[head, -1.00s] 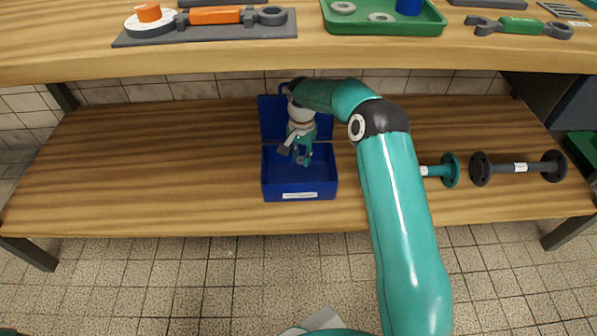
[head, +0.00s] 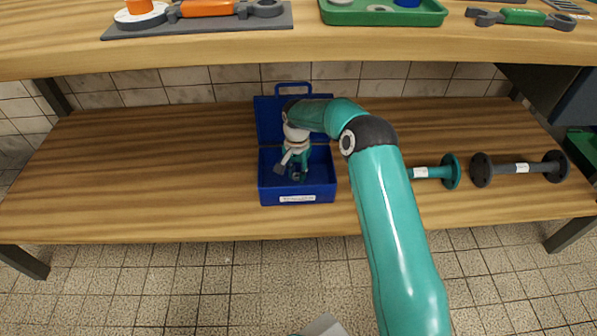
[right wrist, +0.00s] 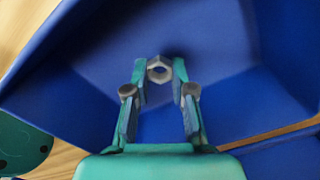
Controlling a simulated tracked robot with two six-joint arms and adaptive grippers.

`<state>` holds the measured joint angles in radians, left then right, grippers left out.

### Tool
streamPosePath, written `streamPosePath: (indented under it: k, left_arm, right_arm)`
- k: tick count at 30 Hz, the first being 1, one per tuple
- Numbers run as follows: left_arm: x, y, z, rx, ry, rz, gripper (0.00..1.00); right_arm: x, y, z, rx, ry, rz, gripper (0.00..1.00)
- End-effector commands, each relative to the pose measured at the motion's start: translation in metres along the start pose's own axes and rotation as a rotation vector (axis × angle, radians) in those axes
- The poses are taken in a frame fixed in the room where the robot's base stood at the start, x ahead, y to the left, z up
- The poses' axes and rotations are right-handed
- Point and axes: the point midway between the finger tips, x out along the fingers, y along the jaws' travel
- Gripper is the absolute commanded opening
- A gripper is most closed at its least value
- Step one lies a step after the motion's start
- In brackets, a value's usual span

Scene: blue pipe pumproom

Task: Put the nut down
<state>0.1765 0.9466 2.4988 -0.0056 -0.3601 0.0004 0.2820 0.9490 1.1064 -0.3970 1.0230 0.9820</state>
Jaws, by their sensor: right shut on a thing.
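The nut (right wrist: 159,70) is a pale metal ring in the right wrist view, between the two fingertips of my right gripper (right wrist: 159,80). My right gripper is shut on it. In the head view this gripper (head: 293,170) points down inside the open blue toolbox (head: 297,198), whose lid (head: 268,120) stands up at the back. The toolbox's blue inside (right wrist: 90,60) surrounds the fingers in the right wrist view. I cannot tell whether the nut touches the box floor. My left gripper is not in view.
The toolbox stands on the wooden lower shelf (head: 130,180). A teal flanged pipe (head: 435,172) and a dark one (head: 520,168) lie to its right. The upper shelf (head: 220,52) overhangs with tools and a green tray (head: 380,17). The lower shelf's left is clear.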

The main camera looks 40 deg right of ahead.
Motion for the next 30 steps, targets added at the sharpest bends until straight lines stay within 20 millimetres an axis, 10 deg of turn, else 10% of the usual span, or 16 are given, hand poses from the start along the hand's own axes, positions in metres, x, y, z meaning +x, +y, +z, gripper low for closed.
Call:
streamPosePath:
  k: [8, 9, 13, 30]
  left_arm:
    - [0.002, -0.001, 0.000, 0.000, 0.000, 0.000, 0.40]
    - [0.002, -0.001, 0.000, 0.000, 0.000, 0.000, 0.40]
    - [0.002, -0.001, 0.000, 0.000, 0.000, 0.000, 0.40]
    - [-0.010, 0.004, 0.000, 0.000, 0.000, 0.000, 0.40]
  right_arm:
    - [0.005, 0.000, 0.000, 0.000, 0.000, 0.000, 0.00]
    - [0.005, 0.000, 0.000, 0.000, 0.000, 0.000, 0.29]
    - [0.005, 0.000, 0.000, 0.000, 0.000, 0.000, 0.49]
    - [-0.021, -0.001, 0.000, 0.000, 0.002, -0.002, 0.49]
